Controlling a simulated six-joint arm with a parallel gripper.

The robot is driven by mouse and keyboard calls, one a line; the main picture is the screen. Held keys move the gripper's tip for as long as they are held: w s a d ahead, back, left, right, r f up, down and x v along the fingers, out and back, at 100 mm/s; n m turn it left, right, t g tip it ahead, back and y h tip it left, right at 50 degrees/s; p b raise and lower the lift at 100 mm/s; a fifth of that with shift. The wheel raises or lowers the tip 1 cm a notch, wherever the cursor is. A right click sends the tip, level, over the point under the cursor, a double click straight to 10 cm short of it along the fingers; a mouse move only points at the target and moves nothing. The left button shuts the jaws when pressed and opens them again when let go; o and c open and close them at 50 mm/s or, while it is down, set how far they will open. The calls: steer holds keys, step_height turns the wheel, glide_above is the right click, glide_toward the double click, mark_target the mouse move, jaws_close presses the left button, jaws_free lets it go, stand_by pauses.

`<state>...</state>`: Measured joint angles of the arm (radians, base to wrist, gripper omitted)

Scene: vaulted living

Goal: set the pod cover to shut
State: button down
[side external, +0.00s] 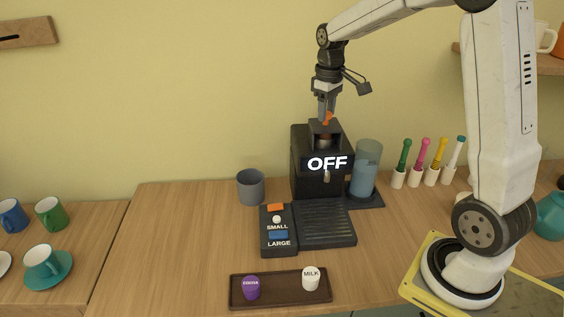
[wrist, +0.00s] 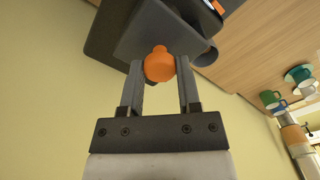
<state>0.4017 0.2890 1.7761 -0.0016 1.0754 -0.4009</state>
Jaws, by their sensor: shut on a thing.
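The black coffee machine (side external: 308,180) stands at the back of the wooden table with a glowing OFF label on its front. Its dark pod cover (side external: 326,127) is on top, with an orange knob (side external: 329,118) that also shows in the wrist view (wrist: 159,65). In the side view the cover looks raised above the machine body, with a gap beneath it; its exact angle is hard to tell. My gripper (side external: 326,112) points down from above. In the wrist view my gripper (wrist: 160,72) has its two fingers on either side of the orange knob, shut on it.
A button panel (side external: 279,230) and drip tray (side external: 325,222) lie in front of the machine. A grey cup (side external: 250,187) stands left, a blue water tank (side external: 366,168) right. A brown tray (side external: 280,291) with cocoa and milk pods is nearest. Table space at left is clear.

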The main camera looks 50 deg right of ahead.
steer(key=shift+s+a, duration=0.1)
steer(key=shift+a, duration=0.1)
steer(key=shift+c, duration=1.4)
jaws_free()
steer(key=shift+r, duration=3.95)
steer(key=shift+f, duration=0.15)
steer(key=s+a+f+t, duration=0.1)
steer(key=s+a+f, duration=0.4)
steer(key=a+f, duration=0.3)
steer(key=s+a+f+t, duration=0.1)
steer(key=s+a+f, duration=0.5)
steer(key=a+f, duration=0.2)
step_height(320, 180, down, 2)
steer(key=shift+s+a+f+t, duration=0.2)
steer(key=shift+s+a+t, duration=0.1)
